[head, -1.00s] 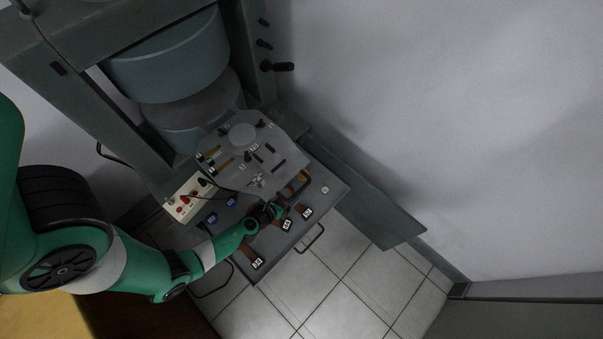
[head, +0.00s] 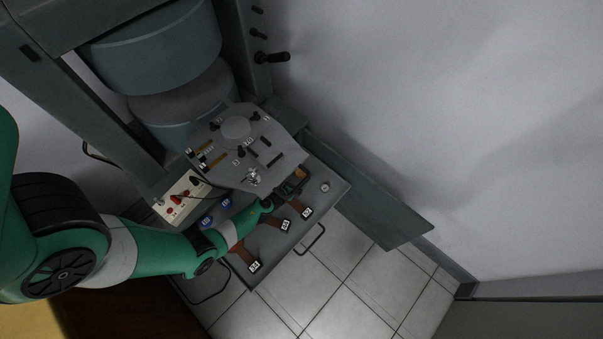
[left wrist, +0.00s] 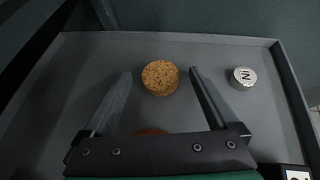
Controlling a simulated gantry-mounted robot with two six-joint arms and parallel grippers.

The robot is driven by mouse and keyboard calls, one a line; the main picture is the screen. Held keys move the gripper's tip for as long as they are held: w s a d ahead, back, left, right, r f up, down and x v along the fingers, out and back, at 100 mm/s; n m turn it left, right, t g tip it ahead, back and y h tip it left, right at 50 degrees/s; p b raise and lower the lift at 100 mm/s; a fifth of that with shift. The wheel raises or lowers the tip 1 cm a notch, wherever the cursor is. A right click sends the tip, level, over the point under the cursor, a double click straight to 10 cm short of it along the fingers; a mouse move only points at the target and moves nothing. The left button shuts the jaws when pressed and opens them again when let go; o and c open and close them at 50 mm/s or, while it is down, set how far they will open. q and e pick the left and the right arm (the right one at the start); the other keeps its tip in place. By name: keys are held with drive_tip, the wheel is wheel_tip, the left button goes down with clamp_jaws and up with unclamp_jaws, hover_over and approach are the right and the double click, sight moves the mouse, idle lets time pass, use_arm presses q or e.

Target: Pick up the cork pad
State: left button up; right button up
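The cork pad (left wrist: 160,78) is a round, speckled tan disc lying on the grey tray (left wrist: 90,60) in the left wrist view. My left gripper (left wrist: 160,73) is open, with its two fingers on either side of the cork pad and clear space between each finger and the pad. In the head view my left gripper (head: 289,187) is over the tray beside the grey plate; the cork pad cannot be made out clearly there. My right gripper is not in view.
A silver disc marked Ni (left wrist: 243,77) lies right of the cork pad, near the tray wall. A brown piece (left wrist: 150,132) shows partly behind the gripper body. The grey plate (head: 235,175) with fittings, a switch box (head: 182,198) and blue discs (head: 208,221) are nearby.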

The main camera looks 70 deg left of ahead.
use_arm(q)
drive_tip(key=c, duration=1.3)
drive_tip(key=shift+s+r+p, duration=0.1)
drive_tip(key=shift+r+p, duration=0.3)
wheel_tip(320, 180, up, 11)
drive_tip(key=p, duration=1.1)
drive_tip(key=s+d+b, duration=0.2)
drive_tip(key=s+d, duration=0.2)
drive_tip(key=s, duration=0.5)
drive_tip(key=s+d+b, duration=0.3)
drive_tip(key=s+d, duration=0.1)
drive_tip(key=s, duration=0.5)
